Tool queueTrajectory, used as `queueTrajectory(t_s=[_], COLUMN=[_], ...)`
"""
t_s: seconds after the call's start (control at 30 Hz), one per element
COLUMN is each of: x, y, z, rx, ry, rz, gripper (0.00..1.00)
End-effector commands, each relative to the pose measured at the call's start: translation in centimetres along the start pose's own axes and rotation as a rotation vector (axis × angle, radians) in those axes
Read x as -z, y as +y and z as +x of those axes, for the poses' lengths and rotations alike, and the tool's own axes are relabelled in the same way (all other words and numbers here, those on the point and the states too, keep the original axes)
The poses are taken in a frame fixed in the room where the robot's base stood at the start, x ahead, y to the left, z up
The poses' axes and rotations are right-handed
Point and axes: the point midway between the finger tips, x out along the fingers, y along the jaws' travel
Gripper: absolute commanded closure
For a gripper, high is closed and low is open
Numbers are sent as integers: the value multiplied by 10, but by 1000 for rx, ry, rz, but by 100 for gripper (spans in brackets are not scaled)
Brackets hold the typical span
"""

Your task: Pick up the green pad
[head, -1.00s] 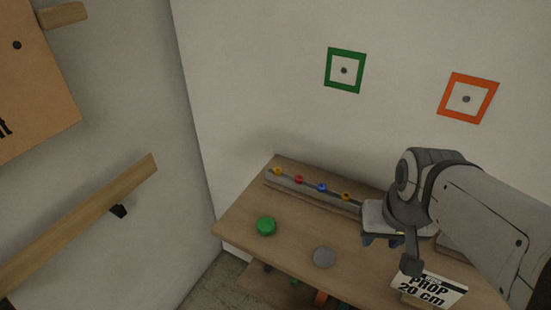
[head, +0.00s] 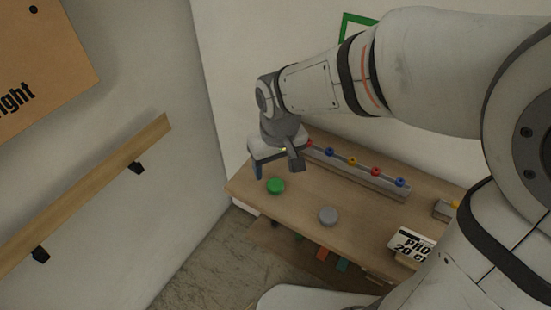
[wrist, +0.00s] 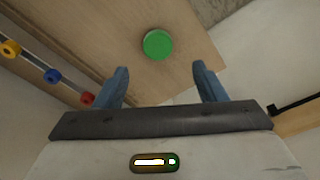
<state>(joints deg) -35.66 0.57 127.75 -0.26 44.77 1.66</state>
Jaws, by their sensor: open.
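The green pad (head: 276,186) is a small round disc lying on the wooden table (head: 370,228) near its left end. In the wrist view the green pad (wrist: 158,44) shows beyond the fingertips, roughly midway between them. My gripper (head: 272,170) is above the table's left end, close to the pad in the head view. In the wrist view my gripper (wrist: 162,80) has its two blue fingers spread with nothing between them. The pad looks apart from both fingers.
A grey disc (head: 328,216) lies right of the green pad. A rail with coloured knobs (head: 365,178) runs along the table's back. A sign (head: 410,243) stands at the right front. A wooden handrail (head: 95,190) is on the left wall.

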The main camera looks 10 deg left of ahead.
Motion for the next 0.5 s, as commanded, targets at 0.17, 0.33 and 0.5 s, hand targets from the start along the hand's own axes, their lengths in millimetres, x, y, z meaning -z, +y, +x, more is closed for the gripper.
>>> queueTrajectory(t_s=[0.17, 0.33, 0.5], x=[-1, -3, -2], y=[1, 4, 5], z=[21, 46, 66], rx=[0, 0, 0], ry=[-4, -7, -3], rz=[2, 3, 3], gripper=[36, 36, 36])
